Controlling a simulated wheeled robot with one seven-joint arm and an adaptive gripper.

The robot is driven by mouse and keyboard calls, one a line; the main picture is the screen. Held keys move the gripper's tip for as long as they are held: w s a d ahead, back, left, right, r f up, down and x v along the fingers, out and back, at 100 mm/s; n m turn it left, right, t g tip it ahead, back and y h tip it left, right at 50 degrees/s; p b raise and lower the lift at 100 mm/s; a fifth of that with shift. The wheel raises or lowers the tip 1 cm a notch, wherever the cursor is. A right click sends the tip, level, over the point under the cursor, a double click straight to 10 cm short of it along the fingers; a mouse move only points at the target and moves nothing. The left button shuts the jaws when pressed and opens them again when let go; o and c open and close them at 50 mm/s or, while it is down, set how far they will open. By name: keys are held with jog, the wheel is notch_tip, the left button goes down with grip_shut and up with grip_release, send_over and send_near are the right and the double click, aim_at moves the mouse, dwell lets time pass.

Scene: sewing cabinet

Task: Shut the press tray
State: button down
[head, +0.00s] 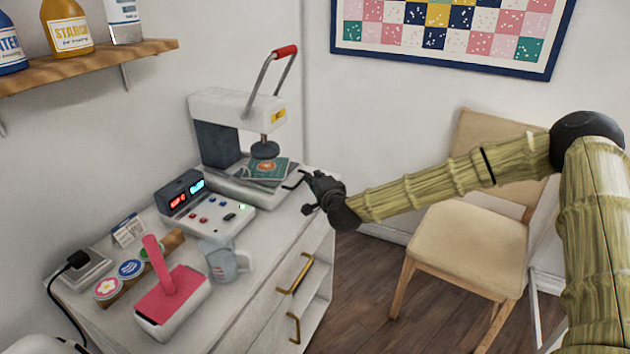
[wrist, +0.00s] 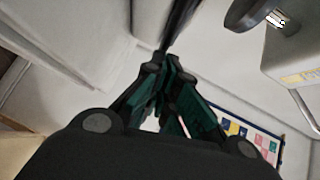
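The white press (head: 226,108) stands at the back of the cabinet top, its red-tipped lever (head: 270,72) raised and its round dark head above the base. Its tray (head: 246,193) sticks out at the front below the head, with a teal printed patch (head: 275,166) lying over it. My gripper (head: 306,188) is just right of the tray's front end, near the cabinet edge. In the wrist view its green-padded fingers (wrist: 166,66) converge and look shut, with nothing clearly between them. Whether the gripper touches the tray is hidden.
A control box (head: 208,213) with lit displays stands in front of the press. A beige chair (head: 468,245) stands right of the cabinet, under my arm.

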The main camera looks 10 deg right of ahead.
jog(key=s+d+r, duration=0.2)
jog(key=s+d, duration=0.2)
jog(key=s, duration=0.8)
jog(key=s+a+f+n+g+y+p, duration=0.1)
jog(key=s+a+f+n+g, duration=0.35)
jog(key=s+f, duration=0.65)
jog(key=s+a+f+n+g+y+p, duration=0.1)
jog(key=s+a+f+n+g+p, duration=0.2)
jog(key=s+a+f, duration=0.7)
jog(key=s+d+f+n+g+h, duration=0.1)
jog(key=s+d+f+n+g, duration=0.1)
jog(key=s, duration=0.7)
jog(key=s+d+f+n+g+h+p, duration=0.1)
jog(key=s+d+f+g, duration=0.3)
jog(key=s, duration=0.5)
jog(key=s+d+f+n+g+h+p, duration=0.1)
jog(key=s+d+f+n+g, duration=0.2)
jog(key=s+d+f, duration=0.3)
jog(key=s+d+n, duration=0.1)
jog(key=s, duration=0.1)
jog(key=shift+s+d+h, duration=0.4)
jog(key=c, duration=2.2)
grip_release()
